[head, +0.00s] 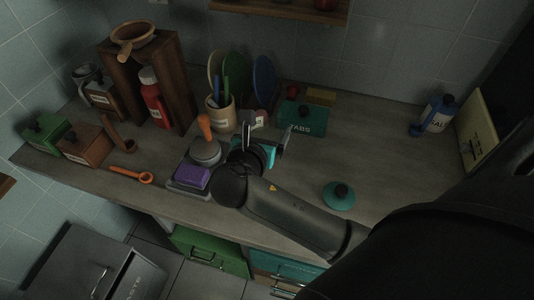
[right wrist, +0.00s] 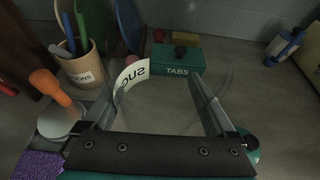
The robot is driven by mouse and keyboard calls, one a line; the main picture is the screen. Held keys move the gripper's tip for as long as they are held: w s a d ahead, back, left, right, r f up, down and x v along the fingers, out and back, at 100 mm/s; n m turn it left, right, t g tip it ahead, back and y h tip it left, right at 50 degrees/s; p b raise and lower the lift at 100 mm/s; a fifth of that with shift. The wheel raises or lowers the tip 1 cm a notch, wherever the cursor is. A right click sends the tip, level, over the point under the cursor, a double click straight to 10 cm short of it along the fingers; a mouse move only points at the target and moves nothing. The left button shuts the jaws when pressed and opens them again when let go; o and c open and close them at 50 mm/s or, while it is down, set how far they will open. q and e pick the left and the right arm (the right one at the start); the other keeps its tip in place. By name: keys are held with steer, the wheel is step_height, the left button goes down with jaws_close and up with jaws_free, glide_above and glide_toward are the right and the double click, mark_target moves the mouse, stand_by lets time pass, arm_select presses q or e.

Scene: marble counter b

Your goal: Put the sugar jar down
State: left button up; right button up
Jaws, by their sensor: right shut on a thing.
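The sugar jar (right wrist: 160,100) is clear glass with a white curved label whose letters read partly and reversed. In the right wrist view it fills the space between the fingers. My right gripper (head: 264,146) is shut on it, and in the head view the gripper hides much of it. I cannot tell whether its base touches the counter. A teal lid with a black knob (head: 340,195) lies on the counter to the right of the gripper. My left gripper is not in view.
A teal TABS box (head: 302,118) stands just behind the jar. A spoon pot (head: 221,114), an orange-handled grey object (head: 205,151) and a purple block (head: 192,178) are to the left.

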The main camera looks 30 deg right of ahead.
mark_target(267, 173)
step_height(267, 173, down, 13)
steer(key=b, duration=0.4)
steer(key=shift+b, duration=0.3)
steer(key=shift+r, duration=0.15)
steer(key=o, duration=1.5)
steer(key=shift+f, duration=0.2)
steer(key=shift+r, duration=0.15)
steer(key=shift+s+a+r, duration=0.15)
steer(key=shift+a, duration=0.1)
steer(key=p+v, duration=0.3)
steer(key=v, duration=0.8)
steer(key=shift+s+a+r, duration=0.1)
steer(key=shift+s, duration=0.05)
